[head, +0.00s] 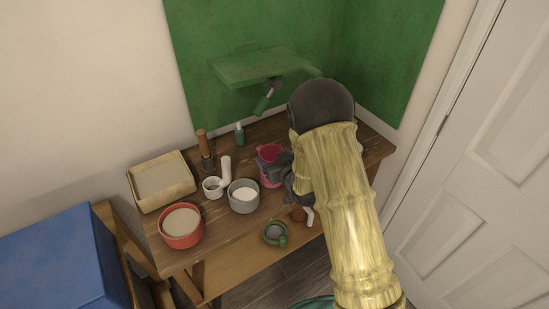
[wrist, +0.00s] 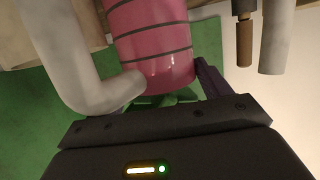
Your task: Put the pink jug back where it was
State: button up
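The pink jug (head: 267,154) stands on the wooden table, just left of my gripper (head: 283,170) in the head view. Its opening faces up, and my gripper hides part of its right side. In the wrist view the pink jug (wrist: 150,45) fills the top middle, with dark bands around its body. One dark finger shows beside its right edge there. A pale curved piece covers the left side, so the other finger is hidden. I cannot tell whether the fingers touch the jug.
Left of the jug are a grey bowl (head: 243,203), a white cup (head: 212,188), a white cylinder (head: 226,168), a red bowl (head: 181,240) and a shallow tray (head: 144,195). A green mug (head: 274,241) is near the front. A green shelf (head: 247,67) hangs above the table.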

jog(key=shift+o, duration=1.1)
jog(key=shift+r, duration=0.15)
jog(key=p+v, duration=0.2)
jog(key=v, duration=1)
jog(key=shift+d, duration=0.2)
jog(key=shift+s+r, duration=0.1)
